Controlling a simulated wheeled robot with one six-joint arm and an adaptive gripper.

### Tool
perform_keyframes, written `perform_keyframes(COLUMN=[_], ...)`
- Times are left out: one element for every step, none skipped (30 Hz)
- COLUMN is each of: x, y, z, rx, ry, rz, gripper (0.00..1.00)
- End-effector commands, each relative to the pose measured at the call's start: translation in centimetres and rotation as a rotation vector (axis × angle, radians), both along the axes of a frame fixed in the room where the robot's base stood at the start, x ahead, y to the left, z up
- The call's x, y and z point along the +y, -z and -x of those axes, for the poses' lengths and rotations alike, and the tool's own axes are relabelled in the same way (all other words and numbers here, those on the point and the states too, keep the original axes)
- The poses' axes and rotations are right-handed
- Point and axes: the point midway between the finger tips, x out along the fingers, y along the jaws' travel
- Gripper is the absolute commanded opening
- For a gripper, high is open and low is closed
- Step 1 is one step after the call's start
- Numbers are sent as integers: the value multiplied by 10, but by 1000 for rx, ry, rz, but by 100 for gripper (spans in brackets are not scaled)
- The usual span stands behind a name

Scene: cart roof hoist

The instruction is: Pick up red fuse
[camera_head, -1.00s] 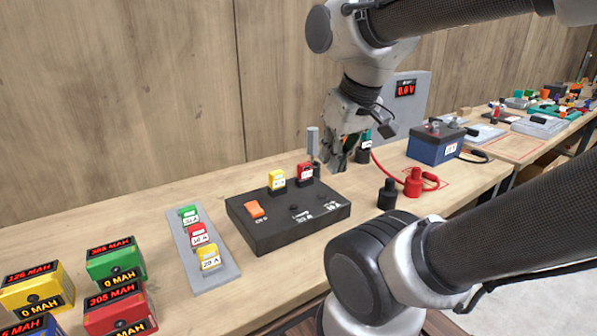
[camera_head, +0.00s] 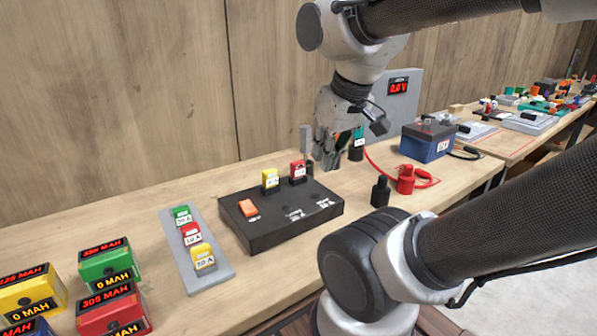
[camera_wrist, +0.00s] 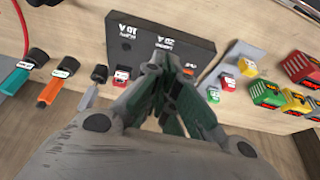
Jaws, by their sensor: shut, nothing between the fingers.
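One red fuse (camera_head: 298,172) stands upright in the back of the black fuse box (camera_head: 262,236), to the right of a yellow fuse (camera_head: 270,179). Another red fuse (camera_head: 191,234) lies on the grey strip (camera_head: 222,268) between a green and a yellow fuse. My gripper (camera_head: 327,158) is shut and empty, just right of and behind the red fuse in the box, apart from it. In the wrist view the fingers (camera_wrist: 158,65) cover part of the box; a red fuse with a white label (camera_wrist: 122,74) shows beside them.
A grey upright tool (camera_head: 306,139) stands close behind the boxed red fuse. Black and red terminal caps (camera_head: 405,180) stand to the right, with a blue battery (camera_head: 431,145) behind. Colored MAH blocks (camera_head: 108,263) are at the left. Bare tabletop lies around the strip.

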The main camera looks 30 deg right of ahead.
Motion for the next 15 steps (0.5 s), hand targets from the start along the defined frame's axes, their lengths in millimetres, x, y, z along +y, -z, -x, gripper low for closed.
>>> perform_keyframes(x=[0, 0, 0, -1, -2, -5, -7, -10, -14, -17, -21, -26, -30, -34, -40], y=[0, 0, 0, 0, 0, 3, 6, 10, 16, 19, 21, 24, 25, 27, 29], z=[0, 0, 0, 0, 1, 1, 1, 0, -1, -3, -6, -13, -18, -24, -31], rx=[0, 0, 0, 0, 1, 15, 30, 50, 81, 102, 123, 151, 171, 190, 217], ry=[0, 0, 1, 4, 12, 25, 36, 49, 67, 84, 101, 127, 147, 167, 196], rz=[0, 0, 0, 0, 0, 0, 0, -1, -3, -4, -7, -14, -22, -32, -45], gripper=[0, 2, 9, 15, 20, 27, 33, 38, 46, 46, 46, 46, 46, 46, 46])
